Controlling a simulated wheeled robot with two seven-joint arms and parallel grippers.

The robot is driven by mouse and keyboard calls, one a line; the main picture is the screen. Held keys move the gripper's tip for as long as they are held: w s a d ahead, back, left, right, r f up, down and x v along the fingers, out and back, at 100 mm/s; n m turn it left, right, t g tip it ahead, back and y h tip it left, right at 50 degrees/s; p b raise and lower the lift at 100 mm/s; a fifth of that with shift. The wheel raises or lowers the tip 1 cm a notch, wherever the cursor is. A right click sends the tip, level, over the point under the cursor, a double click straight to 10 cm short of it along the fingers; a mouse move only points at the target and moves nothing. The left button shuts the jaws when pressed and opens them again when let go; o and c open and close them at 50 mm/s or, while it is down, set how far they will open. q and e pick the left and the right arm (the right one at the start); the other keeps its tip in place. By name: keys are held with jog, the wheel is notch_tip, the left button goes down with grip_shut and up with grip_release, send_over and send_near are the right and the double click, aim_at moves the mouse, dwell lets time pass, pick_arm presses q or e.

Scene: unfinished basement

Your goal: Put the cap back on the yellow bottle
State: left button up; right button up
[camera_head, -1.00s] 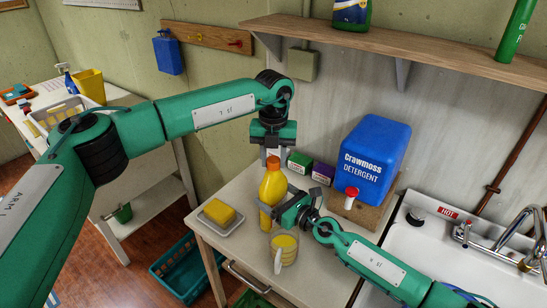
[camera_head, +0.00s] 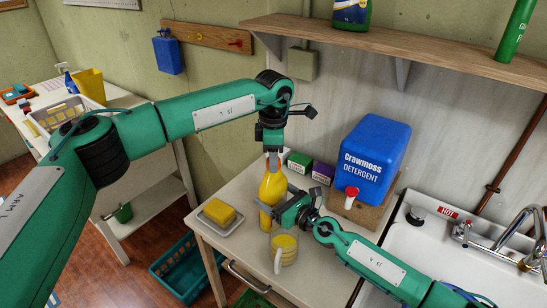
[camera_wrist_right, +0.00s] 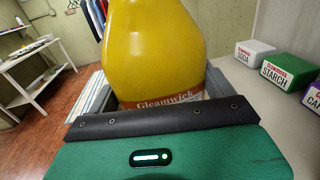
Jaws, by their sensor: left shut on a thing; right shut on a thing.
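The yellow bottle (camera_head: 271,188) stands upright near the front of the table; its label reads Gleamwick in the right wrist view (camera_wrist_right: 168,62). My right gripper (camera_head: 279,208) is shut around the bottle's body from the right. My left gripper (camera_head: 273,160) points down directly over the bottle's neck and is shut on the cap. The cap is hidden between its fingers, and I cannot tell whether it is seated on the neck.
A yellow sponge on a dish (camera_head: 209,222) is left of the bottle. Small boxes (camera_head: 323,172) and a blue detergent jug (camera_head: 372,155) are behind and right. A sink (camera_head: 440,245) is at the right.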

pick_arm(q)
jog(key=o, duration=1.1)
pick_arm(e)
jog(key=shift+f, duration=0.1)
pick_arm(q)
jog(key=shift+o, duration=0.2)
jog(key=shift+r, duration=0.1)
notch_tip(320, 180, up, 12)
pick_arm(e)
jog(key=o, duration=1.7)
jog(key=shift+o, duration=0.2)
pick_arm(q)
jog(key=shift+f+b, duration=0.75)
jog(key=shift+f, duration=0.1)
pick_arm(e)
jog(key=v, duration=1.3)
jog(key=shift+s+d, duration=0.25)
jog(key=shift+s, duration=0.1)
